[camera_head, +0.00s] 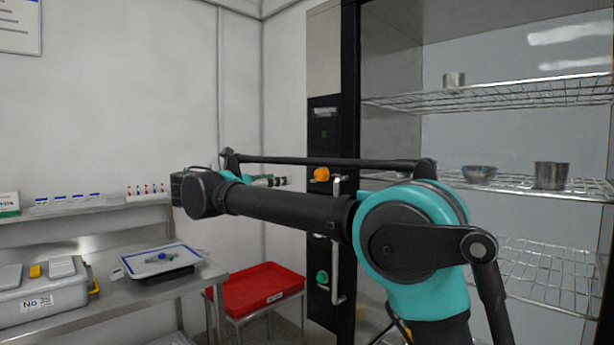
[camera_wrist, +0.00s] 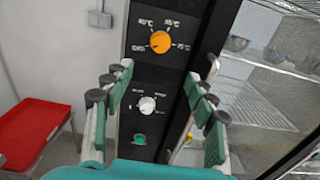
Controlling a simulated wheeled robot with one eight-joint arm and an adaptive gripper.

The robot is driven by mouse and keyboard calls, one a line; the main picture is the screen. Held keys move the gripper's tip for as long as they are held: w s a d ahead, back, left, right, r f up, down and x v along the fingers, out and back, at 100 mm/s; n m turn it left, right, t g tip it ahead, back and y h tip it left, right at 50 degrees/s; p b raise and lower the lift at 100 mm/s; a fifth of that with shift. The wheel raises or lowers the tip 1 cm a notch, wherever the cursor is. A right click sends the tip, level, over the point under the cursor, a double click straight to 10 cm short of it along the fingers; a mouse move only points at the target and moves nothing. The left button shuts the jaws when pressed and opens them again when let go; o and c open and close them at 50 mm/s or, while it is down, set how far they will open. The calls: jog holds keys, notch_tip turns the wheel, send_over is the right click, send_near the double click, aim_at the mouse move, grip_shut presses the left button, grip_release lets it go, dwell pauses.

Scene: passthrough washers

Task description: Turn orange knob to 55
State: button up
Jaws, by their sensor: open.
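In the head view the orange knob (camera_head: 321,174) shows just above my arm. My gripper (camera_wrist: 160,78) is open and empty, its green-padded fingers wide apart with the panel between them. The knob is beyond the fingertips, not touched. In the head view my gripper (camera_head: 270,181) is partly hidden by my arm.
Below are a white knob (camera_wrist: 146,105) and a green button (camera_wrist: 140,139). A vertical metal door handle (camera_head: 337,250) stands beside the panel. A glass door with wire shelves (camera_head: 480,100) is to the right. A red tray (camera_head: 258,288) and a metal table (camera_head: 85,310) are left.

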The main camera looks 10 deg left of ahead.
jog(key=x, duration=1.7)
jog(key=shift+d, duration=0.15)
jog(key=c, duration=1.2)
jog(key=shift+o, duration=0.2)
jog(key=shift+m, duration=0.3)
jog(key=m, duration=2.6)
jog(key=shift+m, duration=0.7)
